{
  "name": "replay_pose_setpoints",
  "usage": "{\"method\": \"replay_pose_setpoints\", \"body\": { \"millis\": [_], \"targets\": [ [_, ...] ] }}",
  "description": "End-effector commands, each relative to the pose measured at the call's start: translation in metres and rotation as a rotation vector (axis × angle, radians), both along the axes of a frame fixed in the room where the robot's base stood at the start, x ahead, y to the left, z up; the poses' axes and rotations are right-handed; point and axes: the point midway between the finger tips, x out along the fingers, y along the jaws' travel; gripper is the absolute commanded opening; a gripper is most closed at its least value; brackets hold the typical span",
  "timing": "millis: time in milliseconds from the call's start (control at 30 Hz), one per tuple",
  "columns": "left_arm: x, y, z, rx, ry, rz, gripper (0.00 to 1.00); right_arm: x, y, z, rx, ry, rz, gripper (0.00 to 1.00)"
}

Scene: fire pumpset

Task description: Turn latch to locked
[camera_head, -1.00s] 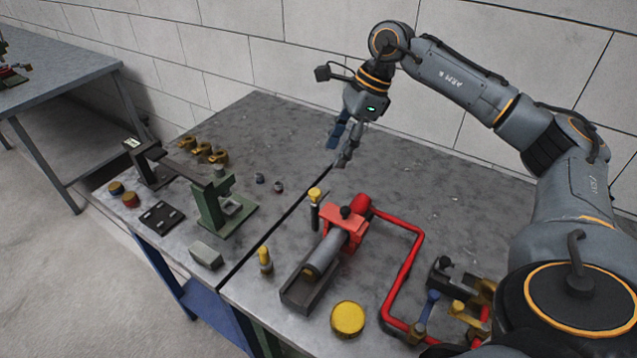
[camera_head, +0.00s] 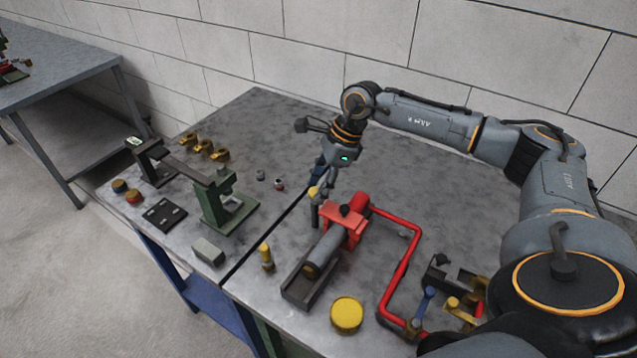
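No part is clearly marked as the latch. A red bracket with a dark knob (camera_head: 345,210) on top spans a grey cylinder (camera_head: 325,250) in a dark cradle on the bench. Just behind and left of it stands a dark post with a yellow top (camera_head: 313,192). My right gripper (camera_head: 322,190) points down at this post, its blue and grey fingers spread apart. The fingers partly overlap the post; I cannot tell whether they touch it. My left gripper is out of view.
A red pipe (camera_head: 400,270) runs along the right of the cradle towards fittings at the front. A yellow round cap (camera_head: 346,315) and a small yellow-topped piece (camera_head: 266,257) are nearby. A green stand (camera_head: 225,205) is at left. The back right bench is clear.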

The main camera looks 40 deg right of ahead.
Motion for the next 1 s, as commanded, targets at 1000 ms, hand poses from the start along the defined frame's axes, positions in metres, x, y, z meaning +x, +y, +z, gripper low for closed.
{"method": "replay_pose_setpoints", "body": {
  "millis": [1000],
  "targets": [
    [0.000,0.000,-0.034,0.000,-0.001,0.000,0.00,-0.003,0.002,-0.004,0.000,-0.002,-0.371,0.00]
  ]
}}
